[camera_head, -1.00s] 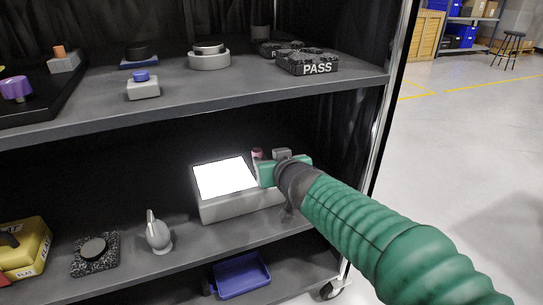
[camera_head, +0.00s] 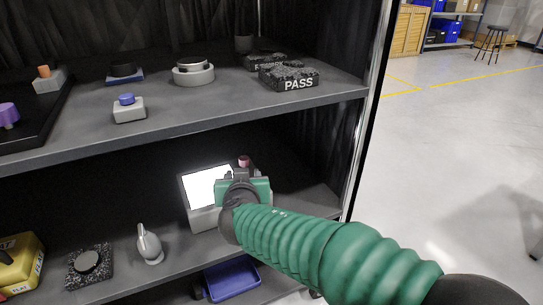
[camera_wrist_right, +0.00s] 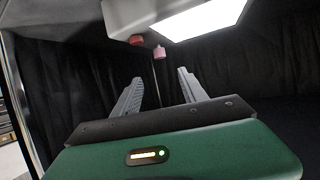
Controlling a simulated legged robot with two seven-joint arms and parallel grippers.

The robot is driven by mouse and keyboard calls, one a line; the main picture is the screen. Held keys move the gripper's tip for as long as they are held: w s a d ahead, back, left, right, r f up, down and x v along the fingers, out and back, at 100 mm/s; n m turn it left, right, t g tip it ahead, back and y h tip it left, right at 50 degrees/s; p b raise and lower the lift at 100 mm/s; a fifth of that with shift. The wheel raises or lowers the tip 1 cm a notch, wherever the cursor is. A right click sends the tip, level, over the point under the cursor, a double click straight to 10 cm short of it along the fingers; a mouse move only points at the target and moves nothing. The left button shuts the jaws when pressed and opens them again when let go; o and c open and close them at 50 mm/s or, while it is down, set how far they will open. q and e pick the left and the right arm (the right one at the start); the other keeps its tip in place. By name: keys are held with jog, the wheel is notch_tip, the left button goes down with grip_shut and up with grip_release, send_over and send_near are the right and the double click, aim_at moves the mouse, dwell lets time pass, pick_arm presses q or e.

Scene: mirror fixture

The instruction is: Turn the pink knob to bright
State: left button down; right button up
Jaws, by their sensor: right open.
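A grey box with a bright white screen (camera_head: 207,187) stands on the lower shelf; it also shows at the top of the right wrist view (camera_wrist_right: 200,18). In that view a small pink knob (camera_wrist_right: 159,52) stands out from the box, beside a red knob (camera_wrist_right: 137,40). My right gripper (camera_wrist_right: 160,77) is open, its two fingers apart on either side of the line to the pink knob, with nothing between them. In the head view a reddish knob (camera_head: 244,161) shows just beyond my green gripper; I cannot tell which one. My left gripper is out of view.
The upper shelf (camera_head: 200,115) lies above. A blue bin (camera_head: 232,278) is below.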

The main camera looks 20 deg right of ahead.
aim_at(244, 162)
jog(key=b+x, duration=0.1)
jog(key=x, duration=1.5)
jog(key=shift+w+d+f, duration=0.15)
jog(key=shift+w, duration=0.2)
grip_shut()
